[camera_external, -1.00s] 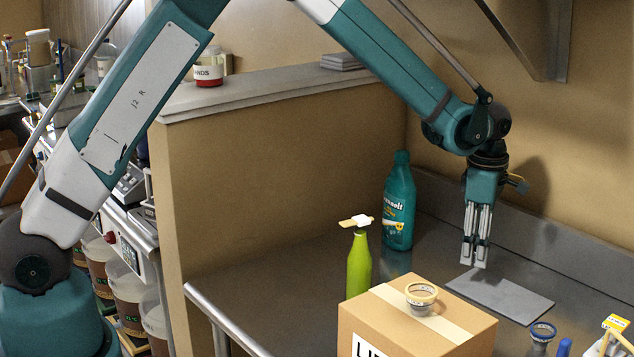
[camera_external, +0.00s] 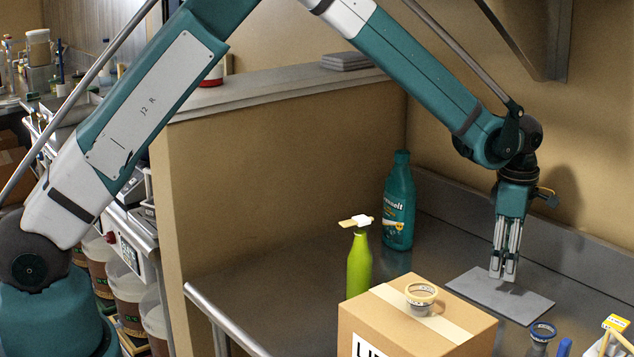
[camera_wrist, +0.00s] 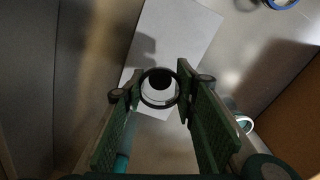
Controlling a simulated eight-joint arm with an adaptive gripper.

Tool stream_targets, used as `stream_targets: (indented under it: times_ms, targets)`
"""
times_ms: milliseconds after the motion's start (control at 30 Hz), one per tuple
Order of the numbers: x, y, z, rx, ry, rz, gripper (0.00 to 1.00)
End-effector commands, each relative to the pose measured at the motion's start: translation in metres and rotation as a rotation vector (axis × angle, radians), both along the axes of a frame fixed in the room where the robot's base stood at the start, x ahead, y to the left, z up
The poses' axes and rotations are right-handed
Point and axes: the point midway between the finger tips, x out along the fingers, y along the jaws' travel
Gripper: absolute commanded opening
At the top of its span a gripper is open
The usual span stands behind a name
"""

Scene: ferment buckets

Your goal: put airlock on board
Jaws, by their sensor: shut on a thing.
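My gripper (camera_external: 503,278) points straight down above the grey board (camera_external: 520,308), which lies flat on the metal counter. In the wrist view, the fingers of my gripper (camera_wrist: 160,88) are shut on a small round piece with a dark ring, which I take to be the airlock (camera_wrist: 159,101). The board (camera_wrist: 190,35) shows pale beneath and beyond it, with a shadow on its left side. In the external view the held piece is too small to make out between the fingertips. I cannot tell the exact gap between it and the board.
A cardboard box (camera_external: 400,322) with a ring-topped jar (camera_external: 420,294) stands in front of the board. A green bottle (camera_external: 359,265) and a teal bottle (camera_external: 399,205) stand to the left. A blue-rimmed jar (camera_external: 541,336) is at the front right. A wall runs behind the board.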

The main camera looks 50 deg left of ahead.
Motion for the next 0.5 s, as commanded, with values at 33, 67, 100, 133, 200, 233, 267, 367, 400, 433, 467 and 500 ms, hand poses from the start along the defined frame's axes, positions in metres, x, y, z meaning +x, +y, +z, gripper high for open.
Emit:
stream_targets:
  times_ms: [33,67,100,133,200,233,267,367,400,433,467,500]
  targets:
    - [0.000,0.000,-0.003,0.000,0.000,0.000,0.20]
    - [0.000,0.000,-0.005,0.000,0.000,0.000,0.20]
    - [0.000,0.000,-0.008,0.000,0.000,0.000,0.20]
    - [0.000,0.000,-0.010,0.000,0.000,0.000,0.20]
    - [0.000,0.000,-0.018,0.000,0.000,0.000,0.20]
    - [0.000,0.000,-0.021,0.000,0.000,0.000,0.20]
    - [0.000,0.000,-0.024,0.000,0.000,0.000,0.20]
    - [0.000,0.000,-0.034,0.000,0.000,0.000,0.20]
    - [0.000,0.000,-0.038,0.000,0.000,0.000,0.20]
    - [0.000,0.000,-0.040,0.000,0.000,0.000,0.20]
    - [0.000,0.000,-0.042,0.000,0.000,0.000,0.20]
    - [0.000,0.000,-0.044,0.000,0.000,0.000,0.20]
